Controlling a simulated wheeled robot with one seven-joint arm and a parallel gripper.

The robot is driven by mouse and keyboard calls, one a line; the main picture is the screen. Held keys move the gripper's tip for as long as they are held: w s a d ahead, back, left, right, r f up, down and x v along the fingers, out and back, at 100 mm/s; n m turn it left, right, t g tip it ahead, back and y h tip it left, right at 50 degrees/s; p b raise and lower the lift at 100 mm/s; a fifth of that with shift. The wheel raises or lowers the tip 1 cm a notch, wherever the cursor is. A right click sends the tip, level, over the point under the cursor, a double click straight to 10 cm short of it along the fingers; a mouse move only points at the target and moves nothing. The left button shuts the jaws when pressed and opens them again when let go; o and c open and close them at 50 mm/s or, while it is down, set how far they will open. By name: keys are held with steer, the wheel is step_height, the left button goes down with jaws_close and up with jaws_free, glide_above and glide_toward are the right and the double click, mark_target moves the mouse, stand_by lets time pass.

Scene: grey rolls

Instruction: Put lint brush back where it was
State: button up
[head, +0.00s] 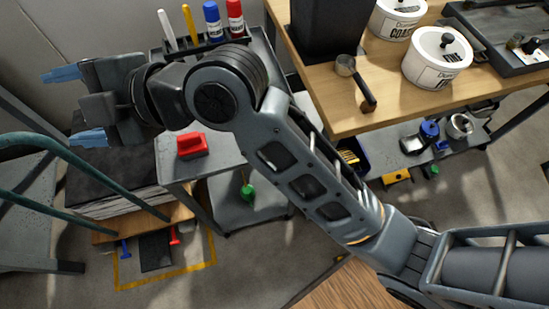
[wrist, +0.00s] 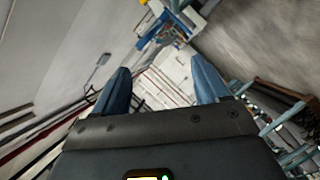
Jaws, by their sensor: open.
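My gripper (head: 74,105) is at the upper left of the head view, with its two blue fingers wide apart and pointing left. In the wrist view my gripper (wrist: 160,66) shows nothing between the fingers; only the distant room lies beyond them. A red block-shaped thing with a raised handle (head: 192,145) lies on a grey cart shelf, to the right of and below my gripper in the picture. It may be the lint brush, but I cannot tell for sure. My gripper is apart from it.
Behind my arm a cart tray holds a blue marker (head: 213,22) and a red marker (head: 235,18). A wooden table (head: 385,108) at the right bears a scoop (head: 356,82) and white tubs (head: 437,57). A green thing (head: 248,192) sits on the lower cart shelf. Green tubes (head: 60,143) cross the left.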

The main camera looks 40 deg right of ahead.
steer(key=s+d+f+m+t+h, duration=0.6)
steer(key=s+d+f+m+h, duration=0.35)
steer(key=s+d+m, duration=0.65)
steer(key=s+d+m+h, duration=0.1)
steer(key=s+d+m, duration=0.1)
steer(key=s+d, duration=0.3)
steer(key=s+d+m+g+h, duration=0.1)
steer(key=s+d+m, duration=0.2)
steer(key=s, duration=1)
steer(key=d, duration=0.3)
steer(key=shift+s+d+h, duration=0.15)
steer(key=shift+s+h, duration=0.15)
steer(key=shift+h, duration=0.05)
steer(key=shift+d+r, duration=0.1)
